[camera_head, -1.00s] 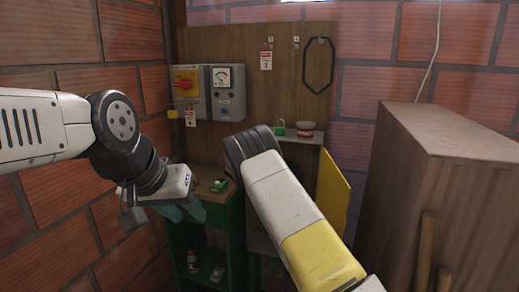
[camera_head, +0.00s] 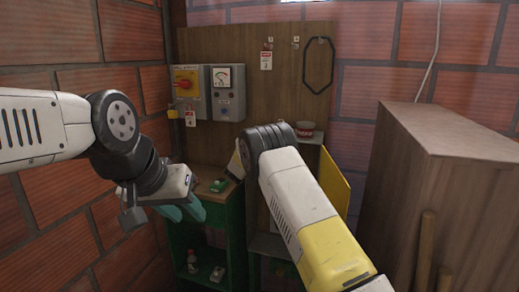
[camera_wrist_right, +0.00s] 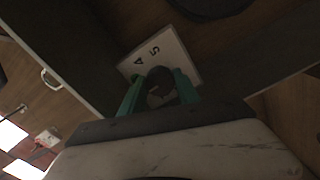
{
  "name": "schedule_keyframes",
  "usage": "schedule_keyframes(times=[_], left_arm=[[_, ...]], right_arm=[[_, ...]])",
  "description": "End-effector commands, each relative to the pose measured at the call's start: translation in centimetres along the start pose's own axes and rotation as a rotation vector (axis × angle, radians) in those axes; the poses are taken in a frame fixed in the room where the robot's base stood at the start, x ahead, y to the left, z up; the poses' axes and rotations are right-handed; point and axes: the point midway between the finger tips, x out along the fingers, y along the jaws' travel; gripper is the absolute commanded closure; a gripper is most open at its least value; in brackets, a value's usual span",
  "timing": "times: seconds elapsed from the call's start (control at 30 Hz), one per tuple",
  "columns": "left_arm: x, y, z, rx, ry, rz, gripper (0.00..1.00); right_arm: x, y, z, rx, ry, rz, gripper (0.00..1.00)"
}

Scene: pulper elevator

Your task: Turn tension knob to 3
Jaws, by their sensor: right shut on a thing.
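In the right wrist view a dark round knob (camera_wrist_right: 160,78) sits between the green fingers of my right gripper (camera_wrist_right: 159,90), which is shut on it. A white scale plate (camera_wrist_right: 176,50) lies behind the knob. Its numbers 4 and 5 show; the rest of the scale and the knob's pointer are hidden or too dark to read. In the head view my right arm hides the knob and the right fingers. My left gripper (camera_head: 182,212) hangs at the left, away from the knob, with teal fingers pointing down; whether they are apart is unclear.
The wooden back panel carries a grey box with a red-and-yellow switch (camera_head: 187,84), a gauge box (camera_head: 228,92) and a hanging black belt (camera_head: 318,66). A green shelf (camera_head: 184,240) stands below. A large wooden cabinet (camera_head: 455,190) bounds the right side, a brick wall the left.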

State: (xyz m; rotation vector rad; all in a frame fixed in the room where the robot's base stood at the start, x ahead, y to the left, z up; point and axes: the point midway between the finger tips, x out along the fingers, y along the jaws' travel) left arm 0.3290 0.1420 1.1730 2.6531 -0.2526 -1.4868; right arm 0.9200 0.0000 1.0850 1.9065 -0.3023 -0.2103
Motion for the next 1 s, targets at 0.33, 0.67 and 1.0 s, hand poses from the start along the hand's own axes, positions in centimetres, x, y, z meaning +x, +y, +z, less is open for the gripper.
schedule_keyframes(times=[0.33, 0.67, 1.0], left_arm=[[0.0, 0.0, 0.0, 0.0, 0.0, 0.0, 0.64], [0.0, 0.0, 0.0, 0.0, 0.0, 0.0, 0.64], [0.0, 0.0, 0.0, 0.0, 0.0, 0.0, 0.64]], right_arm=[[-0.05, -0.2, 0.04, 0.271, -0.001, -0.004, 1.0], [-0.09, -0.25, -0.02, 0.404, 0.0, -0.004, 1.0], [-0.1, -0.28, -0.02, 0.432, -0.001, -0.005, 1.0]])
